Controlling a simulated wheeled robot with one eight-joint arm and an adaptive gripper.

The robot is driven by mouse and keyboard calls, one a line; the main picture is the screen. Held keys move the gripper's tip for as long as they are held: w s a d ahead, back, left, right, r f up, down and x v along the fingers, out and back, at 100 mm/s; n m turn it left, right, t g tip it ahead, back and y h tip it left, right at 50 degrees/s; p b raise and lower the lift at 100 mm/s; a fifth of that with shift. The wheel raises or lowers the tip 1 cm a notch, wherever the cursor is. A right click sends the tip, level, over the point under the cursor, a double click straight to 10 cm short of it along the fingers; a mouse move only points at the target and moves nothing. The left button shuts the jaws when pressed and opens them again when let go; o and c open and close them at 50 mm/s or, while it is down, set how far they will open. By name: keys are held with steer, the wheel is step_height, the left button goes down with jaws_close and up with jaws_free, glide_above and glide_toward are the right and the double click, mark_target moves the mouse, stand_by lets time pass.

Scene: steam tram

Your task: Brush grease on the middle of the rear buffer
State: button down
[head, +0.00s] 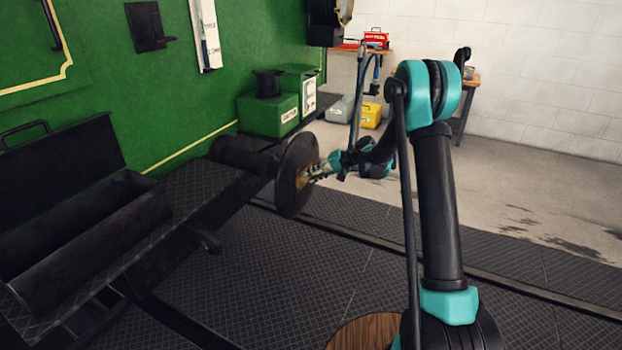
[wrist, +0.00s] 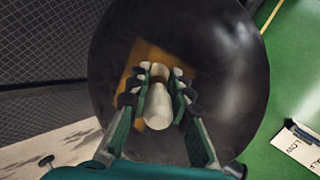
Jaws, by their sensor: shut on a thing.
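The rear buffer is a dark round disc (head: 290,190) on a thick stem at the end of the tram. It fills much of the wrist view (wrist: 225,60). A yellow-brown patch, which looks like grease (wrist: 133,62), lies around its middle. My gripper (head: 316,174) is right at the disc's face, and its fingers (wrist: 157,88) are shut on a pale, rounded handle (wrist: 158,108), seemingly the brush. The handle points at the middle of the disc. The bristles are hidden behind the fingers, so I cannot tell for sure whether they touch.
The green tram wall (head: 100,70) runs along the left, with a dark trough (head: 95,240) on a tread-plate ledge. Green boxes (head: 268,113) stand behind the buffer. A yellow case (head: 371,114) and a bench (head: 465,85) are at the back. The floor on the right is clear.

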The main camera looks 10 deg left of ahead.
mark_target(310, 175)
steer(key=shift+w+d+r, duration=0.8)
steer(key=shift+w+d, duration=1.3)
steer(key=shift+w, duration=3.55)
steer(key=s+a, duration=0.5)
steer(key=s, duration=0.9)
steer(key=shift+s, duration=0.15)
steer(key=shift+s+d+r, duration=0.1)
steer(key=shift+s+d, duration=0.25)
steer(key=shift+d, duration=0.55)
steer(key=shift+s+d+f, duration=0.1)
steer(key=shift+s+d, duration=0.25)
steer(key=shift+d, duration=0.55)
steer(key=shift+s+d+r, duration=0.1)
steer(key=shift+s+d, duration=0.25)
steer(key=shift+d, duration=0.55)
steer(key=shift+d, duration=0.15)
steer(key=shift+s+d, duration=0.25)
steer(key=shift+d, duration=0.4)
steer(key=shift+s+d, duration=0.25)
steer(key=shift+d, duration=0.35)
